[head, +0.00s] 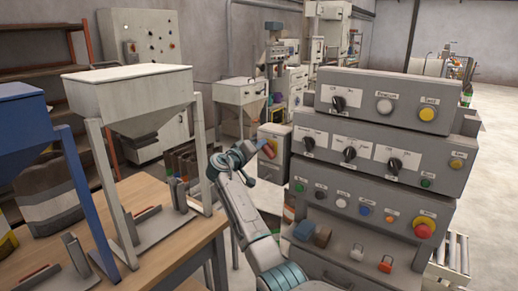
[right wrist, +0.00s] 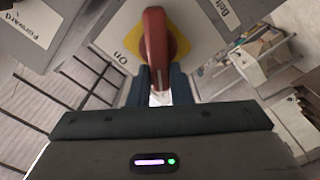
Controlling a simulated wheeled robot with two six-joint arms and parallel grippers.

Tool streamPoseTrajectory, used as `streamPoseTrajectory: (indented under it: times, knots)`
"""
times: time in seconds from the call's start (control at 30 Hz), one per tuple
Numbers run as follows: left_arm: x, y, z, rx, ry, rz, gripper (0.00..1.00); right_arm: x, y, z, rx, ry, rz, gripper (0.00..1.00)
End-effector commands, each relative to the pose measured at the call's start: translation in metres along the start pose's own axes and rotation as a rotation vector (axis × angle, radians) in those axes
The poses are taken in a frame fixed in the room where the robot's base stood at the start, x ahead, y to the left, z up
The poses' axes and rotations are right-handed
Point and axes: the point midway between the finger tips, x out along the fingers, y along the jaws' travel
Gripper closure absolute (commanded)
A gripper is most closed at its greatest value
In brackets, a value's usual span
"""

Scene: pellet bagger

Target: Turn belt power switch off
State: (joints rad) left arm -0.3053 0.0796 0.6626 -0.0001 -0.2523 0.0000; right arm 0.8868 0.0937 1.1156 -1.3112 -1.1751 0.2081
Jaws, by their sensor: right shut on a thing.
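The belt power switch shows in the right wrist view as a red rotary handle (right wrist: 156,45) on a yellow plate (right wrist: 115,40). Its handle stands nearly upright in that picture, and an "On" label is beside its lower left. In the head view the red handle (head: 268,147) is at the side of a grey box. My right gripper (right wrist: 160,88) is shut on the lower end of the handle. In the head view the gripper (head: 258,152) reaches the switch from the front left. My left gripper is not in view.
A grey control console (head: 375,145) with knobs and buttons stands close on the right of my right arm. A wooden table (head: 150,215) with a white hopper (head: 130,90) is on the left. A "Forward" label (right wrist: 35,22) shows left of the switch.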

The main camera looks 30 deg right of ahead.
Motion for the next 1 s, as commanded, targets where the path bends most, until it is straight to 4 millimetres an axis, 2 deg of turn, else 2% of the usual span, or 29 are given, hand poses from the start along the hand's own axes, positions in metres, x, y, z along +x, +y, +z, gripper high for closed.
streamPoseTrajectory:
  times: [0.03,0.5,0.73,1.0]
  knots:
    - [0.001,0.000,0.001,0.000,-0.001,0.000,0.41,0.000,-0.006,0.005,-0.052,-0.008,-0.004,1.00]
    - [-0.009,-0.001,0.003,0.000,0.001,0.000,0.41,0.000,-0.012,0.006,-0.469,-0.007,-0.005,1.00]
    - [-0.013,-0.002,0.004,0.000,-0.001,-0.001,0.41,0.000,-0.015,0.008,-0.606,-0.007,-0.004,1.00]
    - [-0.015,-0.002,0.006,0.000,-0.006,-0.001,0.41,0.000,-0.016,0.009,-0.686,-0.006,-0.003,1.00]
